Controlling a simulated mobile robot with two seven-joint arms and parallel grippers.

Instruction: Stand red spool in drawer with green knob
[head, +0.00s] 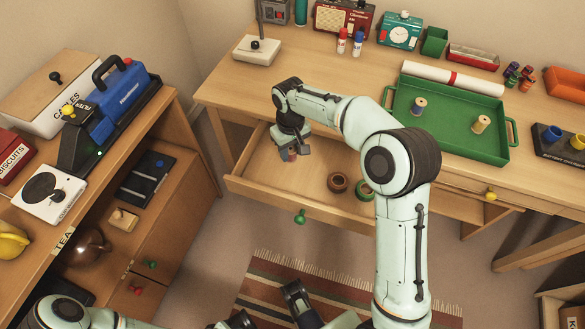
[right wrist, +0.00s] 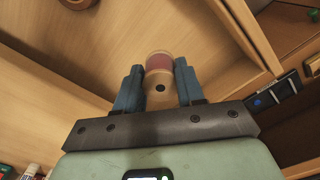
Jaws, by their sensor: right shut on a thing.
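The red spool (head: 291,155) is between the jaws of my right gripper (head: 290,147), over the left part of the open drawer (head: 262,181) with the green knob (head: 300,217). In the right wrist view the spool (right wrist: 159,66) shows red thread and pale wooden ends, with one holed end facing the camera. Both fingers (right wrist: 159,88) close on its sides. I cannot tell whether its lower end touches the drawer floor.
A green tray (head: 446,139) with two spools stands on the desk. The drawer's left floor is mostly bare.

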